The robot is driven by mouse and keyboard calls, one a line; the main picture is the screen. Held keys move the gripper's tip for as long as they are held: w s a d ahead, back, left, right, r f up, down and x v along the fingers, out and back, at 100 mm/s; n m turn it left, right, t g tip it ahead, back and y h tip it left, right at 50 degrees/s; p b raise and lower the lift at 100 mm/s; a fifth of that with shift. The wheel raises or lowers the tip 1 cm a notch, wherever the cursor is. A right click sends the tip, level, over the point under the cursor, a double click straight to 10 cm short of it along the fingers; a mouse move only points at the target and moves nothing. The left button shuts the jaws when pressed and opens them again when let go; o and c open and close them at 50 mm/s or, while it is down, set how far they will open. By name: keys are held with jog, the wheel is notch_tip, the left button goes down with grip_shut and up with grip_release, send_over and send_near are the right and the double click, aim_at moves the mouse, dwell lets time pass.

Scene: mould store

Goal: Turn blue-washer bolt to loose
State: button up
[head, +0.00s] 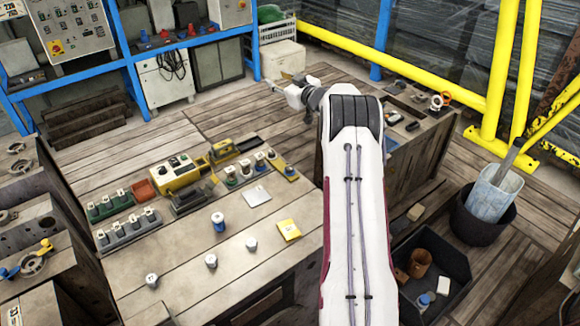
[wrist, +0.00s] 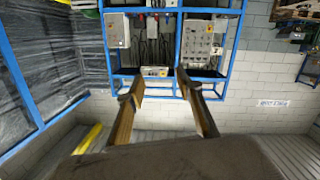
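My gripper (head: 290,88) reaches toward the back of the workspace, well above and away from the bolts. In the wrist view my gripper (wrist: 158,90) has its two fingers spread with nothing between them. A blue piece with a pale top (head: 219,222) stands upright on the front wooden table. Which one is the blue-washer bolt I cannot tell at this size.
Green (head: 108,206) and grey (head: 127,230) holders with pale-topped pieces are at the table's left, by a yellow device (head: 178,172). A yellow card (head: 289,230) lies at right. A dark bin (head: 445,262) and a black bucket (head: 480,220) stand right of my arm.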

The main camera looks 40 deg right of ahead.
jog(key=d+m+g+h, duration=0.2)
jog(key=d+m+h, duration=0.1)
jog(key=m+g+y, duration=0.3)
jog(key=g, duration=0.7)
send_near(290, 168)
jog(key=shift+w+a+f, duration=0.15)
jog(key=shift+w+f, duration=0.2)
jog(key=shift+w+f, duration=0.1)
jog(key=shift+f, duration=0.05)
jog(key=shift+x, duration=3.65)
jog(key=shift+c, duration=0.4)
